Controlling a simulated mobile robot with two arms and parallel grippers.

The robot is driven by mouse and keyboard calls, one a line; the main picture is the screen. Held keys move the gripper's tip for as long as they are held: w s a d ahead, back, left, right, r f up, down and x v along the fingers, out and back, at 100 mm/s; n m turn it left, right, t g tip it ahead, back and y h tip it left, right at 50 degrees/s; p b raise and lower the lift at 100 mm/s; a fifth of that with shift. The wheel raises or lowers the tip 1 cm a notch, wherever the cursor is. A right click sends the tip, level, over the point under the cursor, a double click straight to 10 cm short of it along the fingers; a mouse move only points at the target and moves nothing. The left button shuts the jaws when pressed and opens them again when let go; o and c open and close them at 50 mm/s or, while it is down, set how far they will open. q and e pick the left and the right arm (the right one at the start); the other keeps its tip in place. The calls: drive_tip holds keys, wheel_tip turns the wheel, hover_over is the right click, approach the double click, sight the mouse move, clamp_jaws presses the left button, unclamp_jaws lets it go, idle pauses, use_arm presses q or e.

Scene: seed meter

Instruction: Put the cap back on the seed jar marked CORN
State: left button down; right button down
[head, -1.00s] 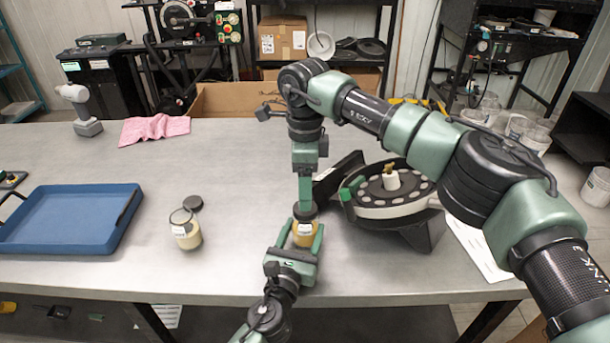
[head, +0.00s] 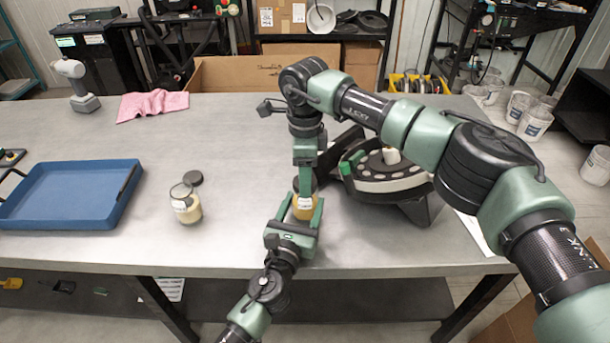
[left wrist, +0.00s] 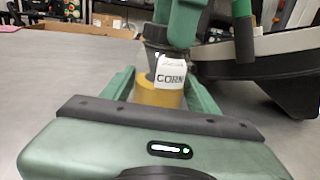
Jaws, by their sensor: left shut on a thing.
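The jar marked CORN (head: 305,210) stands upright at the table's front, with yellow contents; its white label reads CORN in the left wrist view (left wrist: 171,73). My left gripper (head: 306,215) is shut around the jar's sides from the front. My right gripper (head: 305,170) points straight down at the jar's top. A dark round part at the jar's mouth looks like a cap, but the fingers hide much of it. Whether the right fingers grip it I cannot tell. Another dark cap (head: 193,178) lies on the table behind a second jar.
The second jar (head: 187,208), pale inside, stands open to the left. A blue tray (head: 65,222) is at far left, a pink cloth (head: 152,104) behind. The round seed meter (head: 390,185) stands close on the right. Bare table lies between the two jars.

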drive_tip(key=m, duration=1.2)
drive_tip(key=c, duration=0.7)
unclamp_jaws()
drive_tip(key=shift+o, duration=0.2)
drive_tip(key=shift+r, duration=2.3)
drive_tip(key=shift+c, duration=0.3)
